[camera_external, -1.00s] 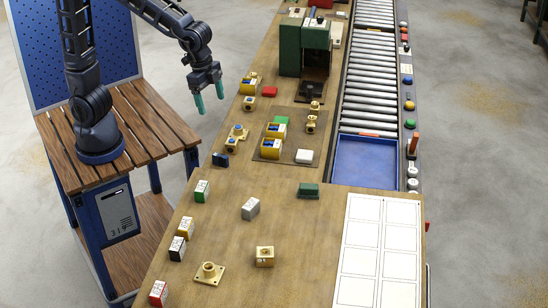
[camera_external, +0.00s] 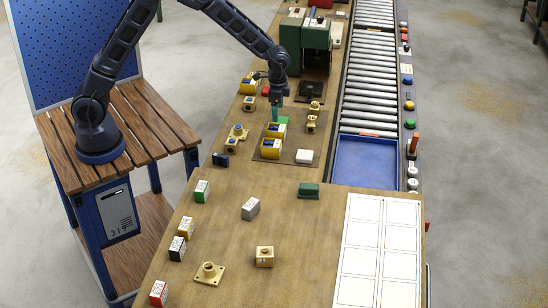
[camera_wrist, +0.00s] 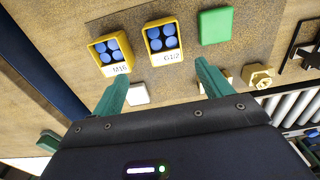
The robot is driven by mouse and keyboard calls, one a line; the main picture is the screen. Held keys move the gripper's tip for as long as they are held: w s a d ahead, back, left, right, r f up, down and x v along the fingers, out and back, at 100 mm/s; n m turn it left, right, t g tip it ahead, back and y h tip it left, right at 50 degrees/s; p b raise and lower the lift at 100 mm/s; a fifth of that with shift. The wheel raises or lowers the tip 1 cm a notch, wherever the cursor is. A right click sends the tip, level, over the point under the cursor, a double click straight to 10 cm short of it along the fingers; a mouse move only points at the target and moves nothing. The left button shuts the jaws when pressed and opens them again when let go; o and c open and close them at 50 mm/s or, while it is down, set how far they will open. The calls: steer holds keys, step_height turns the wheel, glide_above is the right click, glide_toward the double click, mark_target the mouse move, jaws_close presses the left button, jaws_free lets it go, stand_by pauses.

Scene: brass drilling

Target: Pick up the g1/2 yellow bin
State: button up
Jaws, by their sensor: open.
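The g1/2 yellow bin (camera_wrist: 161,40), with blue round pieces in it and a G1/2 label, is in the wrist view between the M16 yellow bin (camera_wrist: 109,50) and a green block (camera_wrist: 215,25). In the external view the g1/2 bin (camera_external: 275,130) stands on a brown mat, just behind the M16 bin (camera_external: 270,150). My gripper (camera_external: 275,112) is above the mat near the green block. In the wrist view my gripper (camera_wrist: 162,75) is open and empty, its teal fingers apart below the g1/2 bin in the picture.
A white block (camera_external: 304,156) and brass fittings (camera_external: 311,121) stand to the right on the mat. Another yellow bin (camera_external: 248,88) stands farther back on the left. A green machine (camera_external: 304,47) stands at the back, with a roller conveyor (camera_external: 370,85) on the right.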

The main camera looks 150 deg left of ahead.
mark_target(278, 132)
steer(key=shift+s+a+f, duration=0.1)
steer(key=shift+f, duration=1.85)
steer(key=shift+s+a+f, duration=0.1)
steer(key=shift+s+f, duration=0.05)
steer(key=shift+f, duration=1.75)
steer(key=shift+s+a+f, duration=0.1)
steer(key=shift+f, duration=1.85)
steer(key=c, duration=1.1)
steer(key=shift+r, duration=0.15)
